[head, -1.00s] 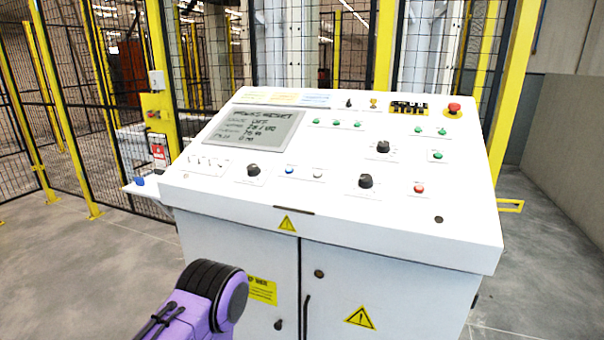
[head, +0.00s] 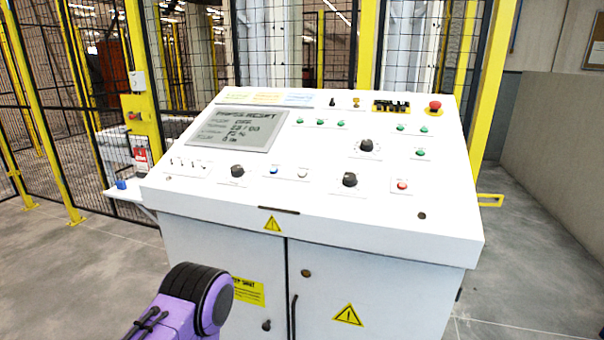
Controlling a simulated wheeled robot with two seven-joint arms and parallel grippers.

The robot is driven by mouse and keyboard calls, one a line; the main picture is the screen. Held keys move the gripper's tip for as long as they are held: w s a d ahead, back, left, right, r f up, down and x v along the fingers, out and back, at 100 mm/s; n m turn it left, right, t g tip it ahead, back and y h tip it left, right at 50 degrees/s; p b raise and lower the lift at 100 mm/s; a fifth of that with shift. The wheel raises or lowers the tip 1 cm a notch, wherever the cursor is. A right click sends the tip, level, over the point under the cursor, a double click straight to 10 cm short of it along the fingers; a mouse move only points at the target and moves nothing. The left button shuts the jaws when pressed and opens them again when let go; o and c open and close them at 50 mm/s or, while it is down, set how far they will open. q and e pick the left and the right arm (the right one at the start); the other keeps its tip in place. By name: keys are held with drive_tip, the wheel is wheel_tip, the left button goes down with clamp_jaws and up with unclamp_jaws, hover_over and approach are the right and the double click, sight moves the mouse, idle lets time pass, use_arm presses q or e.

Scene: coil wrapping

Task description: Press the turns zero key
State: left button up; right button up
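The white control desk (head: 330,220) stands in front of me with a sloped panel of keys and knobs. A blue key (head: 274,170) and a white key (head: 303,173) sit side by side at the front middle. A red key (head: 403,185) is to their right, and several green keys (head: 319,122) are farther up. Labels are too small to read, so I cannot tell which is the turns zero key. The grey display (head: 238,129) appears to read "PRESS RESET" above several smaller lines. Neither gripper shows; only a purple link of my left arm appears at the lower left.
Black knobs (head: 350,180) stick up from the panel, and a red emergency stop (head: 434,105) is at its far right corner. A small side shelf (head: 128,193) juts out left of the desk. Yellow-framed mesh fencing (head: 145,90) stands behind. Open floor lies to the right.

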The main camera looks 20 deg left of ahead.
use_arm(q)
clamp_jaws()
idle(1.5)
